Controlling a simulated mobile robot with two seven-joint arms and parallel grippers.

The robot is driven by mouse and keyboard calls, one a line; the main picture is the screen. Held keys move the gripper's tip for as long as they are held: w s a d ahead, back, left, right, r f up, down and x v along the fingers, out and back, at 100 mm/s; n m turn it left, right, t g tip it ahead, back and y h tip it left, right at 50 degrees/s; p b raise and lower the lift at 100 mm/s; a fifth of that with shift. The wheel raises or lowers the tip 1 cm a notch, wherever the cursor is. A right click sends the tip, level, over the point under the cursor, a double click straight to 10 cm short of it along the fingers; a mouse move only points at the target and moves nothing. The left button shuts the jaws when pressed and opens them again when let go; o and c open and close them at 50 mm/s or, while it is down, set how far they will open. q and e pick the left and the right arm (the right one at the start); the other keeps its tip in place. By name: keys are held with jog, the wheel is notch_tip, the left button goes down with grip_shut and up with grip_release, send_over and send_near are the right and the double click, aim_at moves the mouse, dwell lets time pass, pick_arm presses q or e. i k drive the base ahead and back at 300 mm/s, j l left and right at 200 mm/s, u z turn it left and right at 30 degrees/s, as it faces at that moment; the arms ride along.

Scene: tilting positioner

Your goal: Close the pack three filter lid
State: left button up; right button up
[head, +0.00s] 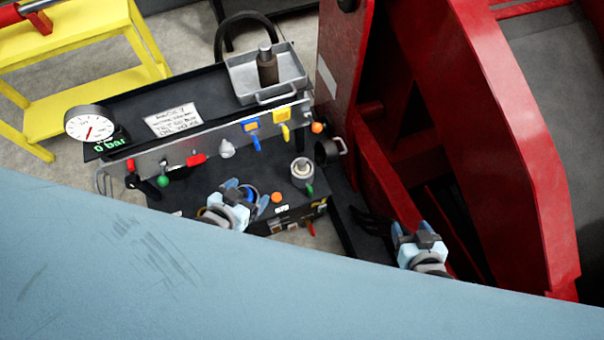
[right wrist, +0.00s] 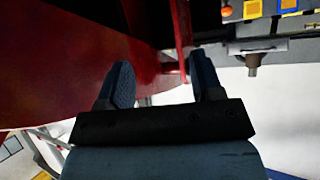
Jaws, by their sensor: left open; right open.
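In the head view, a short cylinder with a pale top (head: 302,170) stands on the dark bench. Beside it, at the bench's right end, is a dark round cup-like part (head: 327,152); it may be the swung-back filter lid, but I cannot tell for sure. My left gripper (head: 247,190) is open over the bench's front part, left of the cylinder, with a blue round part (head: 249,194) by its fingers. My right gripper (head: 411,228) is open, right of the bench and beside the red frame. Its spread fingers show empty in the right wrist view (right wrist: 160,66).
A panel with coloured levers (head: 225,145) crosses the bench; a gauge (head: 89,123) stands at its left end. A metal tray (head: 265,73) holds a dark cylinder. The red frame (head: 500,130) blocks the right side. A pale blue surface (head: 150,270) covers the foreground.

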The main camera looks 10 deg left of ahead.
aim_at(327, 153)
jog(key=k+j+u, duration=0.15)
jog(key=j, duration=0.25)
jog(key=k+j+u, duration=0.1)
jog(key=j, duration=0.35)
jog(key=k+j+u, duration=0.15)
jog(key=j, duration=0.3)
